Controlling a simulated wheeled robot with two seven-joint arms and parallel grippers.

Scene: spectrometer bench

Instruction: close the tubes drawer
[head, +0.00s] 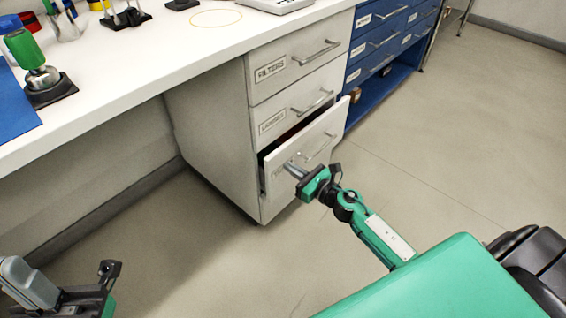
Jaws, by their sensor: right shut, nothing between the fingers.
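The tubes drawer (333,122) is the bottom drawer of the grey cabinet (205,125) under the bench. It stands partly out, with a dark gap showing along its top edge. My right gripper (290,166) is shut and empty. Its fingertips are at the left part of the drawer front, over the label, which they mostly hide; I cannot tell whether they touch it. The drawer's handle (322,148) is to the right of the fingers, not gripped. My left gripper (108,282) is at the lower left, only partly in view, away from the drawer.
The filters drawer (290,62) and the drawer below it (297,103) are closed above. A blue drawer cabinet (384,45) stands to the right. The white bench top (150,60) holds several items. The floor (460,140) in front and to the right is clear.

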